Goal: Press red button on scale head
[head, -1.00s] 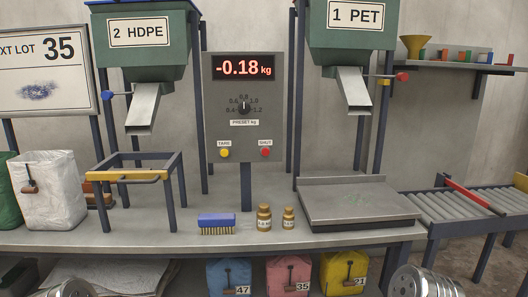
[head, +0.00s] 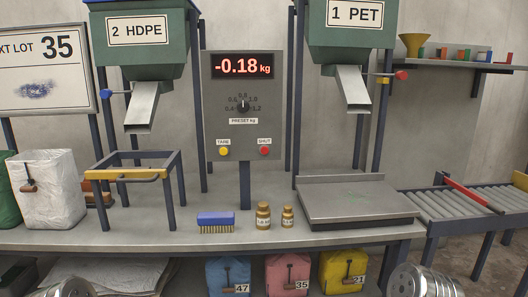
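The scale head (head: 243,127) is a grey panel on a dark post behind the bench. Its display (head: 243,65) reads -0.18 kg in red. The red button (head: 264,151) sits at its lower right under a SHUT label. A yellow button (head: 224,151) sits at its lower left under a TARE label. A preset dial (head: 243,106) is between them and the display. Rounded metallic parts of my arms show at the bottom left and bottom right corners. No gripper fingers are visible.
Chutes hang from the HDPE hopper (head: 140,50) and PET hopper (head: 350,40). The space before the scale head is clear.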

